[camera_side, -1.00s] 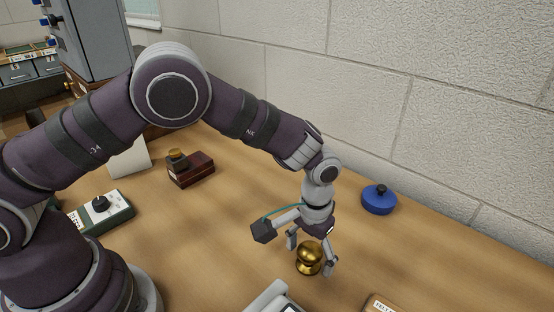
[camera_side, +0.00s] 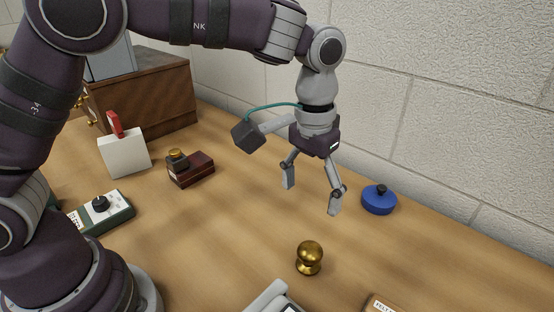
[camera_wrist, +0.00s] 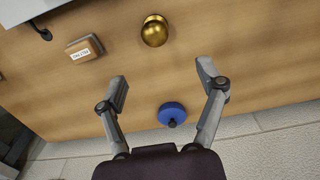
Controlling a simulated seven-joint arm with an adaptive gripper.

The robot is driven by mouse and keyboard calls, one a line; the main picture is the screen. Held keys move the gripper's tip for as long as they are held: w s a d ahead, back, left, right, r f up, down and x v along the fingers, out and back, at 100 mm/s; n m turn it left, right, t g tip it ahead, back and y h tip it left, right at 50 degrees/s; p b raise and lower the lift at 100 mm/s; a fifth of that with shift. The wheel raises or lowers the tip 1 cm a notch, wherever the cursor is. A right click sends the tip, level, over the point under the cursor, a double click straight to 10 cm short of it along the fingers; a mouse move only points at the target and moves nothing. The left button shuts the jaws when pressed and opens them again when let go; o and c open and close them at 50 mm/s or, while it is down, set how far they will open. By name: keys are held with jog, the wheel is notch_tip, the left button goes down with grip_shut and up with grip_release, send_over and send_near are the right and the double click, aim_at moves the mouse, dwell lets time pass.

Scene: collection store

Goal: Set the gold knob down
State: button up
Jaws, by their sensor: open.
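The gold knob (camera_side: 309,258) stands upright on the wooden table in the side view, with nothing touching it. It also shows in the wrist view (camera_wrist: 155,31), beyond my fingertips. My gripper (camera_side: 310,198) is open and empty, raised above the table and the knob.
A blue round lidded thing (camera_side: 379,200) sits by the wall at right. A labelled block (camera_wrist: 84,49) lies near the knob. A dark red box (camera_side: 191,170), a green device (camera_side: 105,211) and a white block (camera_side: 124,154) stand at left. Table around the knob is clear.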

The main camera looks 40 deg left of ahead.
jog(key=s+a+r+t, duration=0.3)
jog(key=s+a+r, duration=0.2)
jog(key=a+r, duration=0.25)
jog(key=s+a+f+t, duration=0.1)
jog(key=s+a+t, duration=0.1)
jog(key=s+a, duration=0.3)
jog(key=shift+s+a, duration=0.25)
jog(key=shift+s, duration=0.9)
